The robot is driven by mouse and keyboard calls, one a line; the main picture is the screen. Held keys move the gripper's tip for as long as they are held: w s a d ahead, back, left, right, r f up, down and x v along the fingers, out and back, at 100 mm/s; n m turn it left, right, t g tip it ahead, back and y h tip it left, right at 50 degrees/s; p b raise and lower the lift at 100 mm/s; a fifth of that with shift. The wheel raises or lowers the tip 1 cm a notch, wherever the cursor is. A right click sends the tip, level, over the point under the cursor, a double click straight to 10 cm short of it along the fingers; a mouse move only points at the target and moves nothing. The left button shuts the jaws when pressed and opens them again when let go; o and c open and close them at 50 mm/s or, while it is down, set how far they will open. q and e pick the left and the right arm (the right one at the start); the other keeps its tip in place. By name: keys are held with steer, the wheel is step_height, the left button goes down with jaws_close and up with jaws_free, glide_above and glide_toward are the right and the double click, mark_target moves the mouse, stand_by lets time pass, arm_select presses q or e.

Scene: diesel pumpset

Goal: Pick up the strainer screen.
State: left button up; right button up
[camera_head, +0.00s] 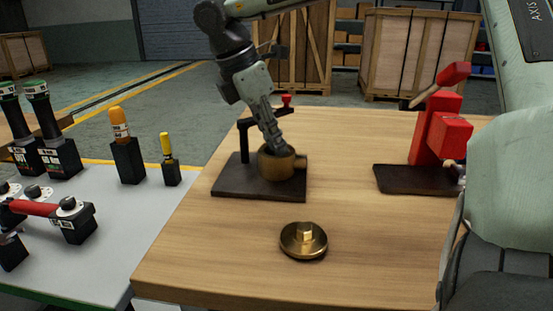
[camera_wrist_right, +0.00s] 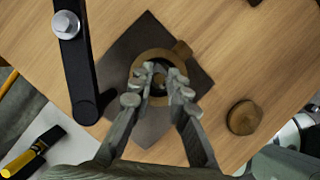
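My right gripper (camera_head: 275,148) points down into the open top of a round brass housing (camera_head: 277,168), which stands on a dark plate. In the right wrist view my right gripper (camera_wrist_right: 160,80) has its two fingertips inside the rim of the housing (camera_wrist_right: 150,57), with a narrow gap between them. A small greyish shape shows in that gap; I cannot tell if it is the strainer screen or if the fingers touch it. The strainer screen is not clearly visible anywhere. A brass cap (camera_head: 304,240) with a square boss lies on the table in front, apart from the housing. My left gripper is not in view.
A black post with an arm (camera_head: 245,140) stands beside the housing on the dark plate (camera_head: 232,180). A side table at left holds several tools. The table's front is mostly clear.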

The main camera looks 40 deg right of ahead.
jaws_close()
